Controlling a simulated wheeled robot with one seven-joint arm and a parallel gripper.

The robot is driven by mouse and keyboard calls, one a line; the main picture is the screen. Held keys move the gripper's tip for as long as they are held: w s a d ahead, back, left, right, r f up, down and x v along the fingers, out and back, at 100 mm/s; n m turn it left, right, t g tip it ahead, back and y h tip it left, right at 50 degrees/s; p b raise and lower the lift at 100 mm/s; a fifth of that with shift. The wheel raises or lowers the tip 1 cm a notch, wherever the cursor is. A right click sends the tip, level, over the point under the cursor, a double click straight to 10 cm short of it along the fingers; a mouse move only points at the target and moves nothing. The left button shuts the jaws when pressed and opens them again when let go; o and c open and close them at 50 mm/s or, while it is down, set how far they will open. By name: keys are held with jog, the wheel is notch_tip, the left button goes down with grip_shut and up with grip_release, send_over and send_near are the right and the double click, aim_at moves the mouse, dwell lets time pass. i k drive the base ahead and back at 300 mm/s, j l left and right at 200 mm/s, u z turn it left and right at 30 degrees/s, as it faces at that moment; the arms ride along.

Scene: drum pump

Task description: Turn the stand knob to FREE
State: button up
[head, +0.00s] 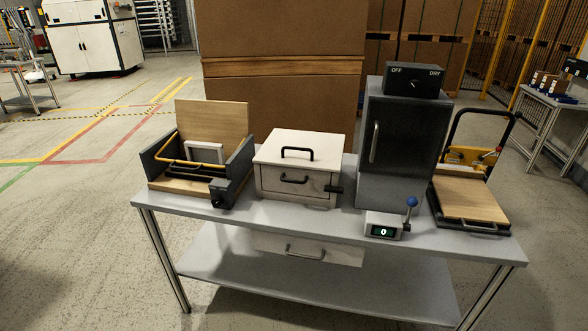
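At the left end of the table stands an open wooden device (215,121) with grey side walls, a raised back board and a yellow bar across it. A small dark knob block (217,200) sits at its front right corner. It may be the stand knob, but its markings and setting are too small to read. A black box (413,81) on top of the dark cabinet has a dial marked OFF and DRY, with no FREE legible on it. My gripper is not in view.
The grey table (330,226) also holds a white box (299,166) with handles, a dark cabinet (402,150), a counter (383,226) showing 0 beside a blue-tipped lever, and a wooden-topped device (470,200). A drawer hangs below.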

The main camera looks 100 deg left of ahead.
aim_at(218, 200)
jog(key=u, duration=3)
